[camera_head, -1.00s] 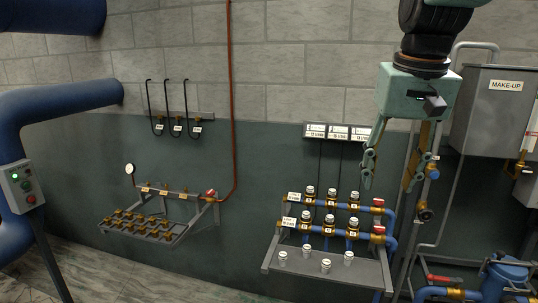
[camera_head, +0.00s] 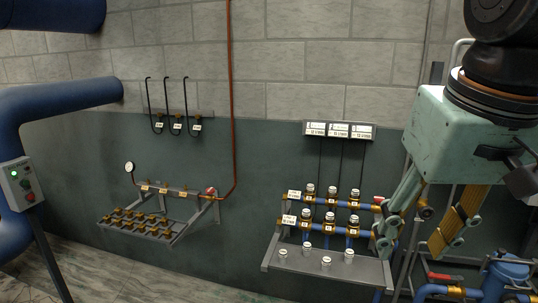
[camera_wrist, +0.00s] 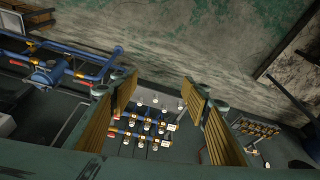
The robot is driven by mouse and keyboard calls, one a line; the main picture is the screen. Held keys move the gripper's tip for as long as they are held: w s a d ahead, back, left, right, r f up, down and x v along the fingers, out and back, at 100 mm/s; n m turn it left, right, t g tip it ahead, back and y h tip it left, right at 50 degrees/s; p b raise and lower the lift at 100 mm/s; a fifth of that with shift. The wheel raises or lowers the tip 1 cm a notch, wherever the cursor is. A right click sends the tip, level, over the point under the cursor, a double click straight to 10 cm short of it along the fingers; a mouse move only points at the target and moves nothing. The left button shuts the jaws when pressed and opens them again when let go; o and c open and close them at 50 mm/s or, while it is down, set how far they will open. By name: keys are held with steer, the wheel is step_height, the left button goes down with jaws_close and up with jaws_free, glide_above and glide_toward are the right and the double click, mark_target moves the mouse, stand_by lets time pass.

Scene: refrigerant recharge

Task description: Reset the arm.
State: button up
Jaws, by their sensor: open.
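My gripper (camera_head: 412,248) hangs at the right of the head view, pointing down with its fingers spread and nothing between them. Its left fingertip overlaps the right end of the valve rack in the picture; whether it touches cannot be told. In the wrist view my gripper (camera_wrist: 160,95) is open, with the valve rack (camera_wrist: 145,128) seen some way off between and below the fingers.
The blue-pipe valve rack with its grey shelf (camera_head: 330,268) is on the wall left of my gripper. Another rack with brass fittings (camera_head: 150,225) is farther left. A blue pump (camera_head: 500,275) with pipes stands at lower right. A control box (camera_head: 22,185) is at far left.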

steer(key=s+a+f, duration=0.1)
steer(key=s+f, duration=0.4)
steer(key=s, duration=0.5)
steer(key=shift+s+a+f+n+t+b, duration=0.15)
steer(key=shift+s+f+n+t+b, duration=0.05)
steer(key=shift+s+n+t+b, duration=0.15)
stand_by(0.8)
